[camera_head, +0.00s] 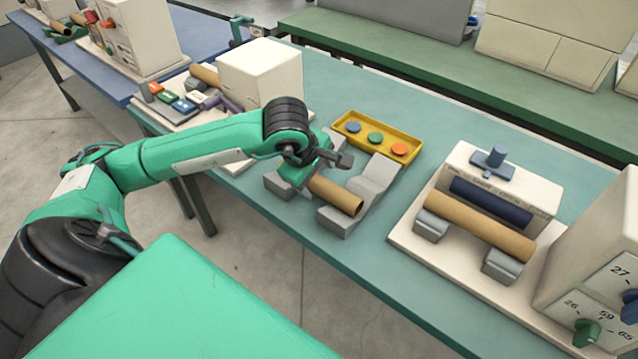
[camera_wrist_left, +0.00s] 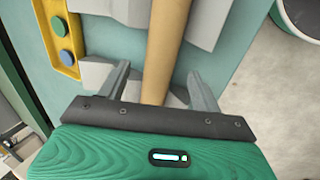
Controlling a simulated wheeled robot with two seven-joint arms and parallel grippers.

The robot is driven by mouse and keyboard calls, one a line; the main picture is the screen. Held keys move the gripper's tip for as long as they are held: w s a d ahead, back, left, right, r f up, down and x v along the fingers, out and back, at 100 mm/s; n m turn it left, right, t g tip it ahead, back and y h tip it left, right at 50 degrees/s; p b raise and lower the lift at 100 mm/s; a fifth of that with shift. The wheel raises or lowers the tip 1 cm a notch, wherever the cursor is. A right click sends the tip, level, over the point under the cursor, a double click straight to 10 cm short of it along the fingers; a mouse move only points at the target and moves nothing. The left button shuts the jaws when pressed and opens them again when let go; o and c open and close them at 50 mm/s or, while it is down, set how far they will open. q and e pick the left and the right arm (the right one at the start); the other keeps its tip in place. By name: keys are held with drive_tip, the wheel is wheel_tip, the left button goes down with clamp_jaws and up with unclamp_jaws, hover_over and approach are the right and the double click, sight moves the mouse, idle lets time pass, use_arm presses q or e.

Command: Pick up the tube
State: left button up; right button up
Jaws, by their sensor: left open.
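A brown cardboard tube (camera_head: 337,195) lies across two grey stepped cradle blocks (camera_head: 375,180) near the front edge of the teal table. My left gripper (camera_head: 318,173) is over the tube's left end and hides that end in the head view. In the left wrist view the open fingers (camera_wrist_left: 158,78) stand on either side of the tube (camera_wrist_left: 167,45), with gaps on both sides. I cannot tell how far the fingers reach down past it. My right gripper is in neither view.
A yellow tray (camera_head: 345,120) with coloured discs sits behind the cradle. To the right, a winder (camera_head: 405,240) bears another brown tube (camera_head: 475,222), beside a white dial box (camera_head: 598,270). A white box (camera_head: 260,70) stands at back left. Teal tabletop is clear between cradle and winder.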

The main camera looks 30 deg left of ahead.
sight(320, 183)
use_arm(q)
drive_tip(key=x, duration=0.4)
drive_tip(key=shift+w+a+f+p, duration=0.1)
drive_tip(key=shift+f+p, duration=0.2)
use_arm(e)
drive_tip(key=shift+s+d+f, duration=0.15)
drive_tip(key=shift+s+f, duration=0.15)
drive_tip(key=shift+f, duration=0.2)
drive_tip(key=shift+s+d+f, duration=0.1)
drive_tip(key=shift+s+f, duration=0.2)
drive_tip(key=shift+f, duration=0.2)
use_arm(q)
drive_tip(key=shift+c, duration=0.3)
drive_tip(key=c, duration=1)
drive_tip(key=shift+r, duration=0.2)
